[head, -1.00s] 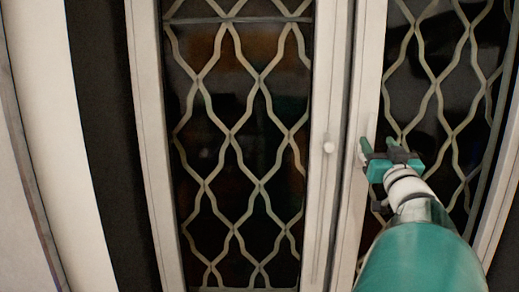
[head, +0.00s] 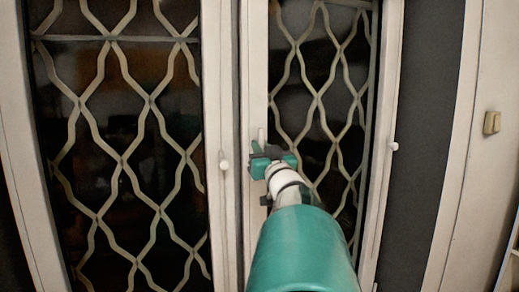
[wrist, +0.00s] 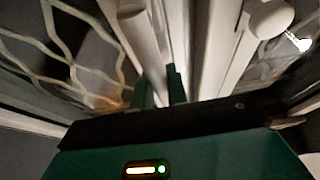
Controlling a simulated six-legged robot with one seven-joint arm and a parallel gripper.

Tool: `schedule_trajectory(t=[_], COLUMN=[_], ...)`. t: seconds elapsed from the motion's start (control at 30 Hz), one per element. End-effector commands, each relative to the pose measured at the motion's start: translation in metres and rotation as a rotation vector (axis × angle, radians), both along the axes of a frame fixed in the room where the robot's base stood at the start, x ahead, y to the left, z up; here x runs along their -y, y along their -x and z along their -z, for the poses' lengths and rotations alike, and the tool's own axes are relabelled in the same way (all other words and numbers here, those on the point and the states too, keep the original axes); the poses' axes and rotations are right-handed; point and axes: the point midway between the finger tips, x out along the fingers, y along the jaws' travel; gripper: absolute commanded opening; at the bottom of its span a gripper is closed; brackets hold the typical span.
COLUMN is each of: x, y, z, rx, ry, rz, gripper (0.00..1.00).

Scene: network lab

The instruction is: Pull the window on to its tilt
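The window has a white frame (head: 247,60) and dark glass with a pale lattice across it. My gripper (head: 263,147) is at the left stile of the right-hand sash. A slim white handle (head: 262,134) stands there and shows between my fingers. In the wrist view, my green fingers (wrist: 159,88) sit close together on both sides of the white handle bar (wrist: 148,45) and look shut on it. Their contact points are partly hidden. The right-hand sash looks flush in its frame.
A white knob (head: 224,165) sticks out of the left sash just left of my gripper; another knob (head: 395,146) is on the right stile. A beige wall switch (head: 491,122) is at far right, past a dark strip (head: 425,150).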

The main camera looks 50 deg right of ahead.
Motion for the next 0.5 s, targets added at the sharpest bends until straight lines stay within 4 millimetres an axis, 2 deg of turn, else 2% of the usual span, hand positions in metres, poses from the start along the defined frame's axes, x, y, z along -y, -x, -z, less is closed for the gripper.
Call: schedule_trajectory(t=[0.5], x=[-0.0052], y=[0.0078], z=[0.0005], rx=[-0.001], ry=[0.001], rz=[-0.001], gripper=[0.00])
